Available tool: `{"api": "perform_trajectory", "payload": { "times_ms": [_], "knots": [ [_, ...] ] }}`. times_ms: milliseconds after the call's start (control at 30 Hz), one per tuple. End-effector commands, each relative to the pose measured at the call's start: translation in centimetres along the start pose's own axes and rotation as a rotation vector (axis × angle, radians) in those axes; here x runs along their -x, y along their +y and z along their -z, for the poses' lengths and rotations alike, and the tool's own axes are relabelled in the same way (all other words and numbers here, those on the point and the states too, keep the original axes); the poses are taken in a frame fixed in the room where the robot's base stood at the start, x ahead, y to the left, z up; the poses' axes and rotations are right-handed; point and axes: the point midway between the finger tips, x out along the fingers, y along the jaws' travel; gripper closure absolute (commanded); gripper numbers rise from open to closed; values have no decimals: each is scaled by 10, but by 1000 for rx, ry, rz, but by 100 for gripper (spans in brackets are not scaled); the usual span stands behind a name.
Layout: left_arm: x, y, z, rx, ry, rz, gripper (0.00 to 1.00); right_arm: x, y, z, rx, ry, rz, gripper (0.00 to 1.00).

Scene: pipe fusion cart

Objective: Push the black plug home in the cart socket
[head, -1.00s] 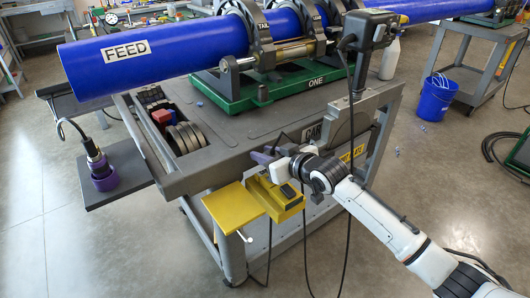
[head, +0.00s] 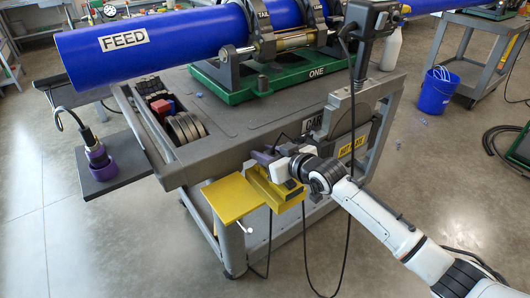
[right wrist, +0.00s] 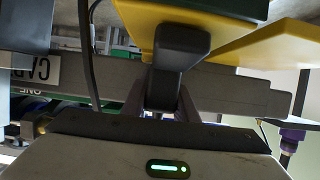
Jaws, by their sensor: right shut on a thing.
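My right gripper (head: 268,157) is at the near side of the cart, just above the yellow box on its side (head: 268,190). In the right wrist view, its two fingers (right wrist: 160,108) are shut on the black plug (right wrist: 180,50), a dark block that reaches up against the yellow box (right wrist: 145,25). I cannot tell how deep the plug sits, because the socket opening is hidden. In the head view the plug is mostly hidden by the gripper and box. My left gripper is not in view.
A yellow shelf (head: 232,200) stands left of the box. A black cable (head: 345,215) hangs in front of the cart (head: 240,150). The blue FEED pipe (head: 160,50) lies above the cart. A blue bucket (head: 435,92) and a second cart (head: 480,65) stand at the right.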

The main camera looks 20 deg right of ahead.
Motion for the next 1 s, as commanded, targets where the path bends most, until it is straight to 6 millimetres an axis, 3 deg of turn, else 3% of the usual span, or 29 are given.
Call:
{"api": "perform_trajectory", "payload": {
  "times_ms": [1000],
  "knots": [
    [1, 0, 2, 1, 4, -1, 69, -2, 0, -5, 0, 0, 0, 97]
  ]
}}
